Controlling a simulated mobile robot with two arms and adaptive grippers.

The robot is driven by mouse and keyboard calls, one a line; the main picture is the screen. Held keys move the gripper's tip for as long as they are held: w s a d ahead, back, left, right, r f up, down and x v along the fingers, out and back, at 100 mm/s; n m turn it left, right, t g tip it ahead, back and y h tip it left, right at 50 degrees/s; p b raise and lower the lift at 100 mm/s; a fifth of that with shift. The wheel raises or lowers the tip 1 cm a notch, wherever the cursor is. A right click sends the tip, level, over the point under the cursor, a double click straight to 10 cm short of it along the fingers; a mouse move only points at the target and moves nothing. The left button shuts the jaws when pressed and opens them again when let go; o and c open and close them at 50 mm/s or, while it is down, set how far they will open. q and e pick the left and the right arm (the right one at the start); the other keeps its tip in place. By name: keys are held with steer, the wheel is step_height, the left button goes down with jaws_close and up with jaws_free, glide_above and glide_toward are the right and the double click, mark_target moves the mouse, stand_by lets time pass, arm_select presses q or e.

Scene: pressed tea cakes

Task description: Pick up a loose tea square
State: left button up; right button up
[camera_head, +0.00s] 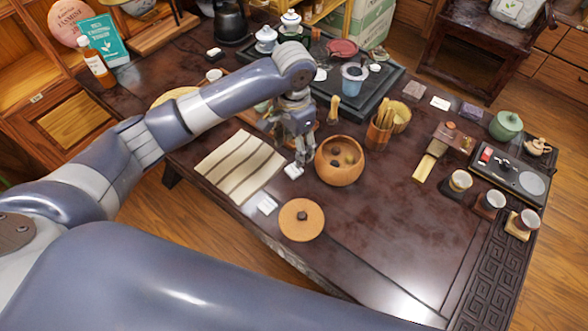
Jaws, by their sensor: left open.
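A small white square piece (293,171), which looks like a wrapped tea square, lies on the dark table between the striped cloth and the wooden bowl. My left gripper (301,158) points down right over it, with the fingertips close above or around it. The gripper is open. I cannot tell whether the fingers touch the piece. Another flat white piece (267,205) lies nearer the front edge; I cannot tell if it is a tea square or a card. The wooden bowl (339,175) holds a few dark lumps. My right gripper is not in view.
The striped cloth (240,166) lies left of the gripper. A round wooden lid (301,221) lies in front of the bowl. A wooden cup of tools (379,133) stands behind the bowl. The right front of the table (400,235) is clear.

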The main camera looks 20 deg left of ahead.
mark_target(293, 170)
arm_select(q)
step_height(293, 170, down, 9)
steer(key=shift+a+f+p, duration=0.1)
steer(key=shift+a+p, duration=0.05)
steer(key=shift+p, duration=0.35)
steer(key=c, duration=0.8)
